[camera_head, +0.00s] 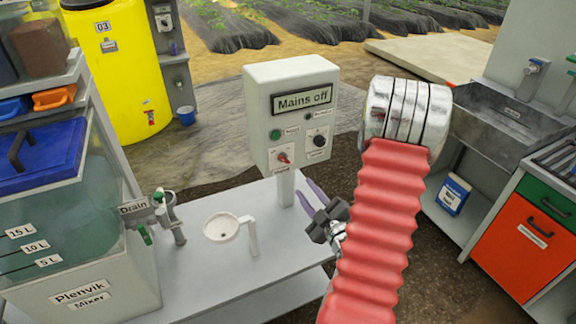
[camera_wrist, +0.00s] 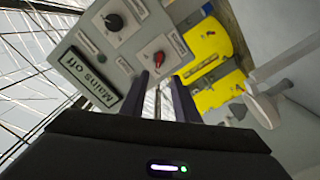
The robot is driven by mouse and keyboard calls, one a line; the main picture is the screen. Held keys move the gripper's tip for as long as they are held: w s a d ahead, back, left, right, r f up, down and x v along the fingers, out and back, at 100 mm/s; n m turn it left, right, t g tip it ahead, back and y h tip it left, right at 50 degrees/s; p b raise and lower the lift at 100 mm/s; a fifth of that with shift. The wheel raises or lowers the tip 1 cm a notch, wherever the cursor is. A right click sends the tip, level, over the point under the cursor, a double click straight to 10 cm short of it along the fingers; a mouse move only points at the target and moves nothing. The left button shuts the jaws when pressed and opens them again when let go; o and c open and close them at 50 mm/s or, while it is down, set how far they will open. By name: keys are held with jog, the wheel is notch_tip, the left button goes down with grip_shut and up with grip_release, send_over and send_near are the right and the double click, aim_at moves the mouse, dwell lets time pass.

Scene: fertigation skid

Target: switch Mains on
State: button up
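The grey control box (camera_head: 290,110) stands on a post at the back of the grey bench, and its sign (camera_head: 302,100) reads "Mains off". Its front carries a red rotary switch (camera_head: 284,158) on a white plate at lower left, a black knob (camera_head: 319,140) at right and a green button (camera_head: 275,135). Small labels are too blurred to read surely. My gripper (camera_head: 306,188) is below and right of the red switch, fingers apart and empty. In the wrist view, the red switch (camera_wrist: 160,60) appears just beyond the fingertips (camera_wrist: 159,76), apparently not touched.
A white funnel-like cup (camera_head: 222,227) and the Drain valve (camera_head: 165,212) stand on the bench at left, beside the Plenvik Mixer tank (camera_head: 75,240). A yellow tank (camera_head: 118,75) is behind. A sink (camera_head: 500,125) stands at right.

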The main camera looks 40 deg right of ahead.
aim_at(285, 162)
dwell(0.4)
jog(key=x, duration=1.3)
jog(key=shift+w+d, duration=0.15)
jog(key=shift+w, duration=0.2)
jog(key=shift+c, duration=0.5)
grip_shut()
